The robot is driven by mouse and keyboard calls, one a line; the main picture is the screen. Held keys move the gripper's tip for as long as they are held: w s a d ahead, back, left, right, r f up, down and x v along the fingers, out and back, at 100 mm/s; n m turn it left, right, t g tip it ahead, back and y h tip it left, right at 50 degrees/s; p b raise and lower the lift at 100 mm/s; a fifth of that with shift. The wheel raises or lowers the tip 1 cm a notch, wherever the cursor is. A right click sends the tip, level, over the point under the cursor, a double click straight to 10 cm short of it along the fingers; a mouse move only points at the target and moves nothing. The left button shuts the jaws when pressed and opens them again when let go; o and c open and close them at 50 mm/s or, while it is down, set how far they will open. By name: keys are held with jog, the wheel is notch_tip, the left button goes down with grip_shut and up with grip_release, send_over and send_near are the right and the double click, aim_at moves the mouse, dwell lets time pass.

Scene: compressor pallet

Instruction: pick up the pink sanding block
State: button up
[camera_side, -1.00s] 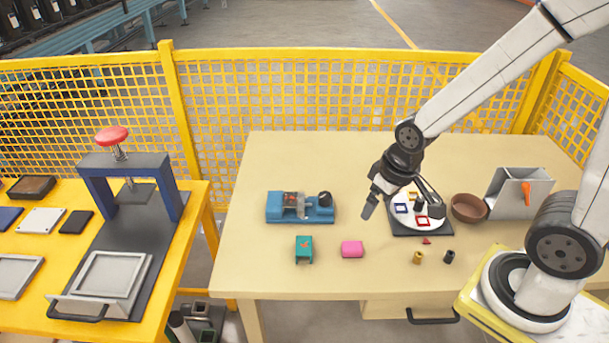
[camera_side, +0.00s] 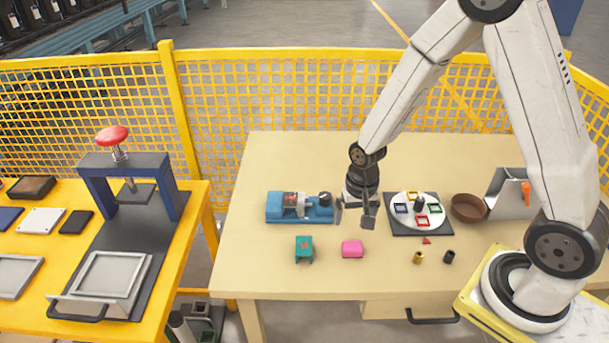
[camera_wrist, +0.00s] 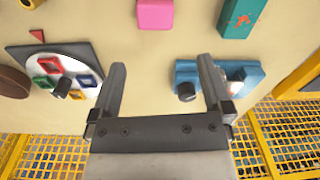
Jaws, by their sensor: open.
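The pink sanding block (camera_side: 352,249) lies on the beige table near its front edge, right of a teal block. In the wrist view the pink block (camera_wrist: 155,14) shows at the top, cut by the frame edge, beyond the fingertips. My gripper (camera_side: 354,220) is open and empty, above the table and behind the pink block in the side view. In the wrist view my gripper (camera_wrist: 161,75) has its two fingers wide apart with bare table between them.
The teal block (camera_side: 304,249) and a blue vise-like fixture (camera_side: 284,209) are to the left. A white disc with coloured square frames (camera_side: 419,221) is to the right. A brown bowl (camera_side: 468,208), small brass (camera_side: 418,257) and black (camera_side: 449,256) cylinders and a red triangle (camera_side: 426,240) also stand there.

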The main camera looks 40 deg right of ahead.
aim_at(353, 243)
jog(key=shift+w+d+f+m, duration=0.2)
jog(key=shift+f+m, duration=0.2)
jog(key=shift+f, duration=0.35)
jog(key=shift+w+d+f+m, duration=0.1)
jog(key=shift+w+f+m, duration=0.1)
jog(key=shift+f+m, duration=0.4)
jog(key=shift+f, duration=0.3)
jog(key=shift+f, duration=1.15)
jog(key=shift+f, duration=0.1)
jog(key=shift+s+f, duration=0.2)
jog(key=shift+f, duration=0.65)
jog(key=shift+s+f, duration=0.2)
jog(key=shift+f, duration=1.45)
jog(key=shift+c, duration=0.2)
jog(key=c, duration=1.1)
